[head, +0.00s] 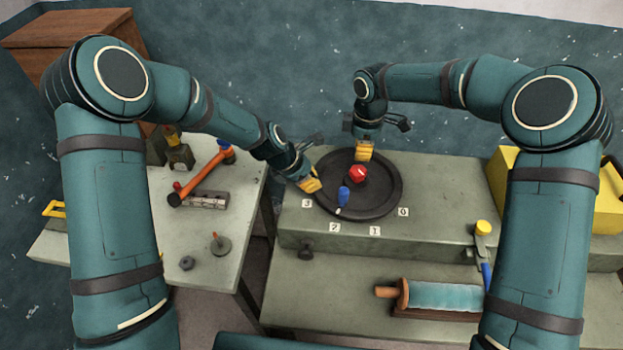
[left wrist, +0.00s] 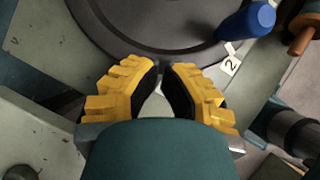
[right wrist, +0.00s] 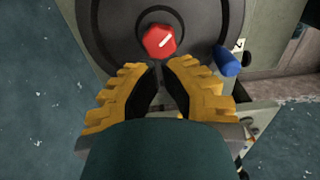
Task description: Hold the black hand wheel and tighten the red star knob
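The black hand wheel (head: 386,200) lies flat on the raised part of the grey bench, with a blue handle (head: 343,196) near its front rim. The red star knob (head: 357,174) sits at its middle, with a white mark on top in the right wrist view (right wrist: 159,41). My left gripper (head: 313,185) is at the wheel's left rim; its yellow fingers (left wrist: 166,70) stand apart with nothing seen between them. Whether they touch the rim is unclear. My right gripper (head: 364,154) points down just behind the knob, its fingers (right wrist: 161,68) apart and empty.
Number tags, such as the 3 (head: 307,203), surround the wheel's front. A hammer (head: 198,178) lies on the left table. A blue roller (head: 443,296) and a yellow-headed tool (head: 483,229) are at front right. A yellow box (head: 510,175) stands at right.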

